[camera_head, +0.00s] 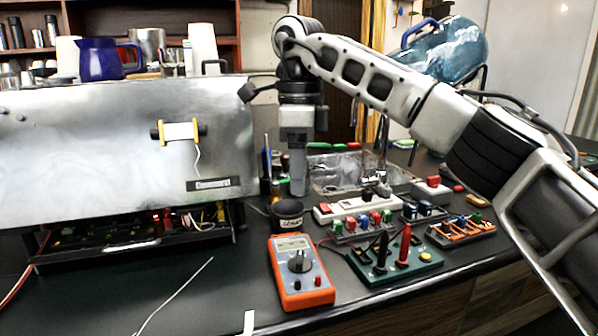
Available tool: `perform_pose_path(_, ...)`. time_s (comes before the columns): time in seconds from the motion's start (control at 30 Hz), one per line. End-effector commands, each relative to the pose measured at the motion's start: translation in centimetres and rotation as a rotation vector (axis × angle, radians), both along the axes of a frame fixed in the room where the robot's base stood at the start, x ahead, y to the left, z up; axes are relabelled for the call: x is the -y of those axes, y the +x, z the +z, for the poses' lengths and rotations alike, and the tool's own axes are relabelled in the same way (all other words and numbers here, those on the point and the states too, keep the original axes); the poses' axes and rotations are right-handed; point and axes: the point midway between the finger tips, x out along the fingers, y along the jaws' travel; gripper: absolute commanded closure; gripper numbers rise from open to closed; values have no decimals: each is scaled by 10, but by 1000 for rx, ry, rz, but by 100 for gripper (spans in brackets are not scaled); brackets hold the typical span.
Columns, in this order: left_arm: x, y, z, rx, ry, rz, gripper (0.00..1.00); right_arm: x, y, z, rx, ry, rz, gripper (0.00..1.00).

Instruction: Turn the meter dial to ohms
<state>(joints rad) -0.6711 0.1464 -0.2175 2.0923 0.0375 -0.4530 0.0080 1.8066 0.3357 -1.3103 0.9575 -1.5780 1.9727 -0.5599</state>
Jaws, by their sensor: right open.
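The orange meter (299,292) lies face up near the front of the dark counter. Its dark round dial (300,262) sits mid-face with a pale mark on it; the setting is too small to read. My right gripper (298,186) points down above the counter, behind and above the meter, apart from the dial. Nothing shows held in it. My left gripper is out of view.
A green board (395,268) with black and red probes stands right of the meter, with switch and terminal blocks (360,226) behind. A black cup (287,214) sits behind the meter. The open metal brewer (120,150) fills the left. Counter left of the meter holds a loose wire.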

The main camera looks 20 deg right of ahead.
Motion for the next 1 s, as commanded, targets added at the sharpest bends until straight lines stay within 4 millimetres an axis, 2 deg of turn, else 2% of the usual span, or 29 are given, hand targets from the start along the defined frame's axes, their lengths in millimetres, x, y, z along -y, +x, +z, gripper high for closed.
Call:
perform_pose_path(0.13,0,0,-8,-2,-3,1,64,5,-1,-6,3,31,0,38)
perform_pose_path(0.23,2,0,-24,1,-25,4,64,22,-8,-20,24,142,3,38)
perform_pose_path(0.4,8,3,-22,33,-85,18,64,56,-24,-21,105,320,-1,38)
perform_pose_path(0.5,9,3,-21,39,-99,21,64,65,-29,-18,134,362,-3,38)
perform_pose_path(0.67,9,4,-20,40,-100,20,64,61,-28,-30,138,368,-3,38)
perform_pose_path(1.0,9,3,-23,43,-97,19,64,35,-18,-96,133,367,-2,38)
